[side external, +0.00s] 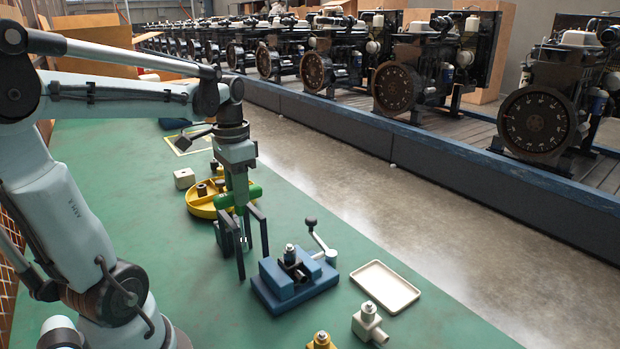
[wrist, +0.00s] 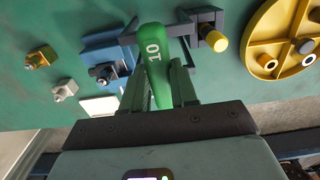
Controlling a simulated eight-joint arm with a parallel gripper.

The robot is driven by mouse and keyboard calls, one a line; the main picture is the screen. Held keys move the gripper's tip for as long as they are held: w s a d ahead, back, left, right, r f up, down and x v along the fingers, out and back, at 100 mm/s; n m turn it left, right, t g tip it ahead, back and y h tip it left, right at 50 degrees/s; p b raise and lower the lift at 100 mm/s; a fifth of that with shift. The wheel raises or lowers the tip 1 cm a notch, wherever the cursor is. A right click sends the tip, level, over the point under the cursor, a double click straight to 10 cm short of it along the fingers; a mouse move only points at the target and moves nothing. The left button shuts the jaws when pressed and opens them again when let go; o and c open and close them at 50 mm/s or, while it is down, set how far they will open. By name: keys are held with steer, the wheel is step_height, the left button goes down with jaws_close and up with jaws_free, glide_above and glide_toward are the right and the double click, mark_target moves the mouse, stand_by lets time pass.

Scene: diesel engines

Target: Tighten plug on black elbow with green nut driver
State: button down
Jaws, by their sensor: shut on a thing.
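My gripper (side external: 240,190) is shut on the green nut driver (side external: 253,192). In the wrist view the driver's green handle (wrist: 154,65), marked 10, sits between the fingers (wrist: 170,88). Its lower end is hidden. The driver is at a dark rack (side external: 262,230); I cannot tell whether it is clear of it. The black elbow (side external: 292,268) is in the blue vise (side external: 270,286), with a silver plug (side external: 290,252) upright on top. The vise is to the right of my gripper in the side view and to the left in the wrist view (wrist: 108,50).
A yellow-capped driver (wrist: 216,41) stands beside the green one. A round yellow tray (side external: 203,207) holds small parts. A grey elbow (side external: 369,325) and a yellow elbow (side external: 321,341) stand near the vise. A pale empty tray (side external: 385,287) lies at the mat's right. Engines line the back.

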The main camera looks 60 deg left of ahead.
step_height(320, 180, up, 14)
steer(key=shift+f, duration=0.2)
stand_by(0.9)
steer(key=w+d+r, duration=0.2)
steer(key=d, duration=0.4)
steer(key=w+d+r, duration=0.1)
steer(key=w+d, duration=0.2)
steer(key=d, duration=0.3)
step_height(320, 180, down, 8)
steer(key=shift+s+r, duration=0.15)
steer(key=shift+s, duration=0.1)
stand_by(0.6)
steer(key=shift+f, duration=0.55)
stand_by(0.5)
steer(key=shift+f, duration=0.4)
stand_by(0.8)
